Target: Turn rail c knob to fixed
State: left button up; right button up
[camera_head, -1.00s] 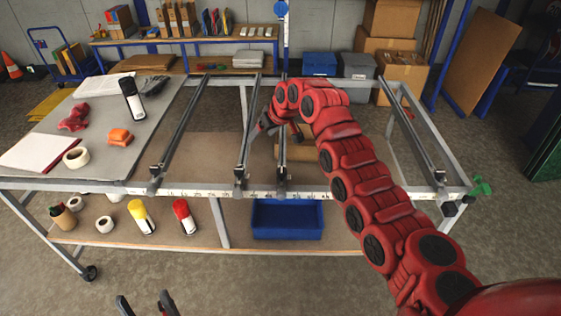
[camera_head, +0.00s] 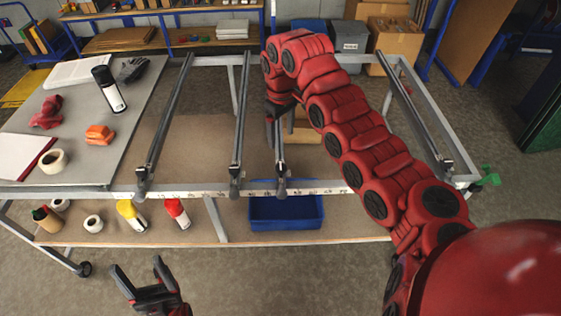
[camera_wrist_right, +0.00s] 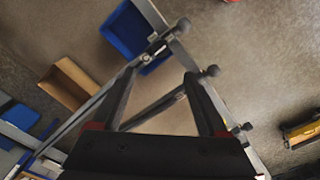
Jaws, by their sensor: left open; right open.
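Dark metal rails run front to back across the grey frame, each with a dark knob at its front end. Front knobs show at the left rail (camera_head: 141,190), the second rail (camera_head: 234,188), the third rail (camera_head: 281,188) and the right rail (camera_head: 446,168). I cannot read which rail is c, nor any knob's setting. My right gripper (camera_wrist_right: 158,77) is open and empty above the rails; in the head view my red arm partly hides it. Knobs also show past its fingers in the wrist view (camera_wrist_right: 212,71). My left gripper (camera_head: 139,270) is open, in front of the frame, away from the knobs.
A blue bin (camera_head: 287,213) stands on the lower shelf under the third rail. Bottles, tape rolls and a cup share that shelf. A grey board (camera_head: 70,120) at left carries a spray can, gloves and tape. A green clamp-like part (camera_head: 490,179) sits at the front right corner.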

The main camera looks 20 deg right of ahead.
aim_at(281, 166)
notch_tip(281, 166, down, 12)
jog(key=shift+r+p, duration=0.1)
jog(key=shift+p, duration=0.75)
jog(key=shift+f, duration=0.7)
grip_shut()
